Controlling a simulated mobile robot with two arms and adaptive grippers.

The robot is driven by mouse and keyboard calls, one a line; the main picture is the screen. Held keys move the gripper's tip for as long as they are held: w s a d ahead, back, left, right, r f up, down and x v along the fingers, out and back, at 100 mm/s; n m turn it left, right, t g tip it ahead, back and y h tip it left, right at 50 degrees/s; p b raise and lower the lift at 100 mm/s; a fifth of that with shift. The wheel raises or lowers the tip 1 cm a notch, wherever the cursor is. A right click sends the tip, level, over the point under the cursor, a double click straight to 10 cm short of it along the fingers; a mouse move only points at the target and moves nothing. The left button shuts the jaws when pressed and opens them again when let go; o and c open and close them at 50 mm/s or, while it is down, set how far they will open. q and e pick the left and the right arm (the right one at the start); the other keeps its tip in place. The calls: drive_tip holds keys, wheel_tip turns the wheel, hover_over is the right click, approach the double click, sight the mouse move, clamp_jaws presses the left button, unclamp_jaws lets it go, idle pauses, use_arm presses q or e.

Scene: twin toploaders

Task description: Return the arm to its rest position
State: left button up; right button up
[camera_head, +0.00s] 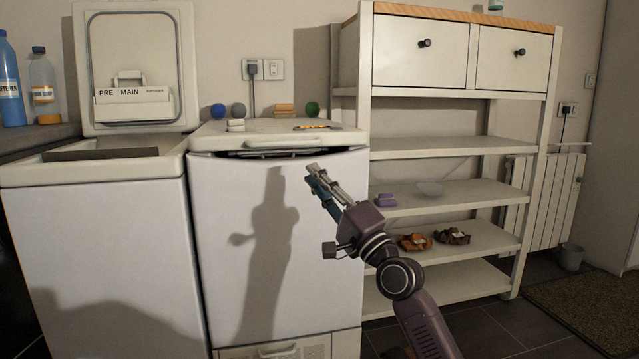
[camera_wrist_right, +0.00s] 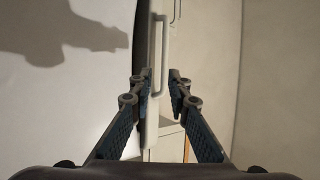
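My right arm (camera_head: 420,318) comes in from the lower right in the head view and reaches up in front of the right toploader (camera_head: 280,230). Its gripper (camera_head: 312,172) is in front of that machine's upper right front, below the lid edge, and I see nothing held in it. In the right wrist view the two fingers of the gripper (camera_wrist_right: 158,82) stand apart with a gap between them. A pale upright handle-like bar (camera_wrist_right: 155,80) shows behind the gap; I cannot tell whether it is near the fingers. My left arm and gripper are not in view.
The left toploader (camera_head: 110,240) stands with its lid (camera_head: 137,65) up. The right toploader's lid (camera_head: 290,134) is almost down, with a dark gap at the front. A shelf unit (camera_head: 460,146) stands close on the right. Floor (camera_head: 480,330) shows at the lower right.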

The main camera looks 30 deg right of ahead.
drive_tip(key=shift+s+d+f, duration=0.1)
drive_tip(key=shift+s+f, duration=0.15)
drive_tip(key=shift+s, duration=0.25)
